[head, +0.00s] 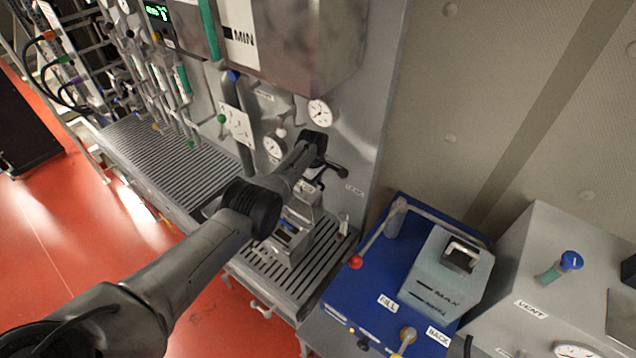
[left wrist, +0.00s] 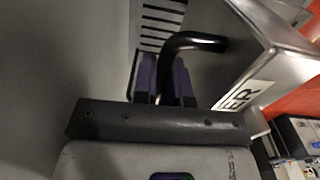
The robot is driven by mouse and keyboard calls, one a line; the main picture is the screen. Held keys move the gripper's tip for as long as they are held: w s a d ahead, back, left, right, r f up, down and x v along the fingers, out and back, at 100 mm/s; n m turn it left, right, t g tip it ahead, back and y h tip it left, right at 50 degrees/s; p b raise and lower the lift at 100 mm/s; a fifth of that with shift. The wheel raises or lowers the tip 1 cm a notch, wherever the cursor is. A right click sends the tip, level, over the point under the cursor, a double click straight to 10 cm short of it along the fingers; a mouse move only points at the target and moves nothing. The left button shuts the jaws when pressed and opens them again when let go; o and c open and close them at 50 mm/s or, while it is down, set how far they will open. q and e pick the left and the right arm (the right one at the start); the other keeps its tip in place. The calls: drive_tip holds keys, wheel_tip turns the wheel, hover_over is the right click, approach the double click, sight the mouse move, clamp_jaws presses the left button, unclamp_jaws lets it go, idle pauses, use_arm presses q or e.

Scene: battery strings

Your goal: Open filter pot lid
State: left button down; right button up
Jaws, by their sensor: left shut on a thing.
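The black curved handle (left wrist: 196,40) shows in the left wrist view, beside a grey metal box with a label ending in "ER" (left wrist: 244,95), which appears to be the filter pot. My left gripper (left wrist: 164,78) is shut on this handle, with its purple pads on either side of it. In the head view my left gripper (head: 316,148) is close to the grey wall panel, above the slotted grey shelf. The dark handle (head: 333,170) shows just to its right. My arm hides much of the pot, and I cannot tell the lid's position. My right gripper is not in view.
Round gauges (head: 319,111) sit on the panel close to my left gripper. A grey metal unit (head: 290,225) stands on the slotted shelf (head: 325,262) below. A blue unit with a red-knobbed lever (head: 355,262) stands to the right. A steel tank (head: 285,40) overhangs above.

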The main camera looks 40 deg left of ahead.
use_arm(q)
drive_tip(key=shift+f, duration=0.1)
idle(0.4)
drive_tip(key=c, duration=1.2)
unclamp_jaws()
